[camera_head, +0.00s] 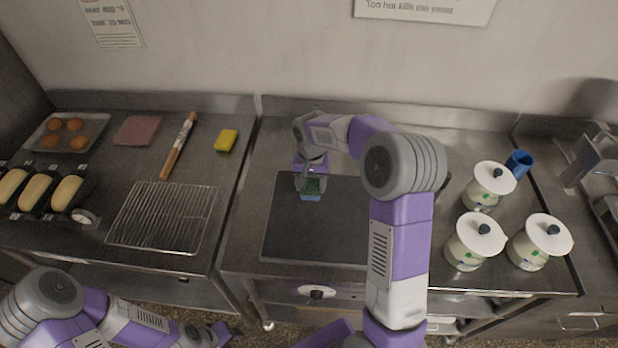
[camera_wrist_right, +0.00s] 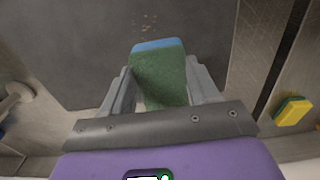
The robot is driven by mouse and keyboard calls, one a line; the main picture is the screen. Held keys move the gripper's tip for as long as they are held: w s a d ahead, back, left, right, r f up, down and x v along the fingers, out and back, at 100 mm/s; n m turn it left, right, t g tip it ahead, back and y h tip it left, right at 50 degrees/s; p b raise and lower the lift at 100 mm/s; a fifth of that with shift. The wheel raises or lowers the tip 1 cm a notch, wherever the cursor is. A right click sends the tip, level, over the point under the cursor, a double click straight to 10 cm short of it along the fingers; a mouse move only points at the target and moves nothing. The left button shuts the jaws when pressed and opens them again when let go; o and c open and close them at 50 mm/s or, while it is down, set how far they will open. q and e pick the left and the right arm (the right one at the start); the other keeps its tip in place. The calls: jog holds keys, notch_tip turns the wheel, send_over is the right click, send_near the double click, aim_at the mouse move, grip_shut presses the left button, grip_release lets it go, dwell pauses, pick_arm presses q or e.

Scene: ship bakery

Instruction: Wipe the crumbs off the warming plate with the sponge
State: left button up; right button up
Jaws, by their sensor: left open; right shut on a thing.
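The dark warming plate (camera_head: 290,235) is set in the middle counter, and it fills much of the right wrist view (camera_wrist_right: 75,50). A few pale crumbs (camera_wrist_right: 148,20) lie on it past the sponge's blue end. My right gripper (camera_head: 311,184) is shut on a green and blue sponge (camera_head: 311,196), over the far part of the plate. In the right wrist view the sponge (camera_wrist_right: 160,75) sits between both fingers, blue end outward. I cannot tell whether it touches the plate. My left gripper (camera_head: 222,333) is open and empty at the bottom edge, in front of the counter.
A yellow sponge (camera_head: 226,140) lies on the left counter with a rolling pin (camera_head: 178,147), a pink cloth (camera_head: 137,130), a wire rack (camera_head: 163,217) and loaf tins. Several white-lidded pots (camera_head: 475,240) and a blue cup (camera_head: 519,164) stand right of the plate.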

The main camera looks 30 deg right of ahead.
notch_tip(320, 180, down, 7)
jog(key=b, duration=0.4)
jog(key=shift+d+r, duration=0.2)
jog(key=shift+d, duration=0.05)
jog(key=shift+c, duration=0.4)
jog(key=d, duration=0.1)
jog(key=s, duration=0.1)
jog(key=d, duration=0.1)
jog(key=shift+s+d+f, duration=0.25)
jog(key=shift+s+d, duration=0.05)
jog(key=shift+s, duration=0.1)
jog(key=shift+s+d, duration=0.15)
jog(key=shift+a, duration=0.4)
jog(key=shift+w+a, duration=0.95)
jog(key=shift+a, duration=0.1)
jog(key=shift+w+a+r, duration=0.1)
jog(key=shift+w+a, duration=0.1)
jog(key=shift+a, duration=0.1)
jog(key=shift+r+p, duration=2.6)
jog(key=shift+r, duration=1.4)
